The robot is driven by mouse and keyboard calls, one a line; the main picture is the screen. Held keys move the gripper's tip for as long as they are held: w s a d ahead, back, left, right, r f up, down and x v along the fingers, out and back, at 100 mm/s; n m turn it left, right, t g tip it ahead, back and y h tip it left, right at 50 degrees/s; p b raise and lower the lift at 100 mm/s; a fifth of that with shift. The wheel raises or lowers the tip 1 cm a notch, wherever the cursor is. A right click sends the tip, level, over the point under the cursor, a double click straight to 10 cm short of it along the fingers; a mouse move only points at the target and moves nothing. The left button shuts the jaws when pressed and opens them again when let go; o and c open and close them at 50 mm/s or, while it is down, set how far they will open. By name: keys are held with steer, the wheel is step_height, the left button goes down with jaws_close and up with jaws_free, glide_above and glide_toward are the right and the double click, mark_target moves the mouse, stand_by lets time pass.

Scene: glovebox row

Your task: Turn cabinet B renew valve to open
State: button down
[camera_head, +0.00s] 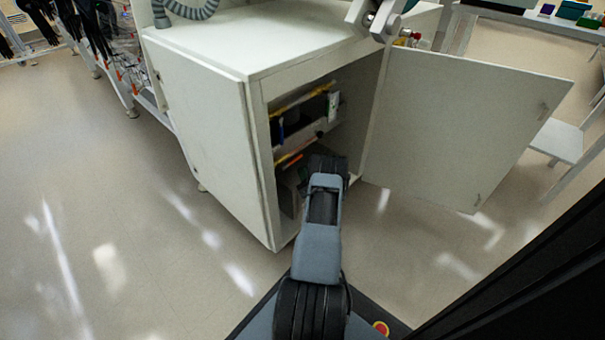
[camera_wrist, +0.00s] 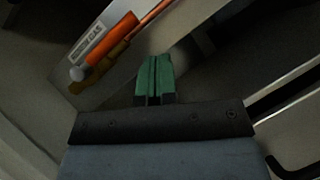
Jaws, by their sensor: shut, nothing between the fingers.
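The white cabinet (camera_head: 205,125) stands open, with its door (camera_head: 455,120) swung out to the right. My arm reaches into its lower part. In the wrist view an orange bar with a brass-coloured fitting (camera_wrist: 105,66) runs along a pale plate, beside a small label whose text seems to end in "GAS"; this looks like the valve. An orange piece (camera_head: 290,158) also shows inside the cabinet in the head view. My gripper (camera_wrist: 155,72) has green fingers pressed together, empty, to the right of and below the orange bar, apart from it in the picture. The cabinet's letter is not readable.
The open door bounds the right side. The floor left of the cabinet is clear.

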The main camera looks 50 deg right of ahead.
steer(key=s+f+p, duration=0.4)
steer(key=s+f, duration=0.2)
steer(key=s, duration=0.2)
steer(key=shift+s+a, duration=0.25)
steer(key=shift+f, duration=0.1)
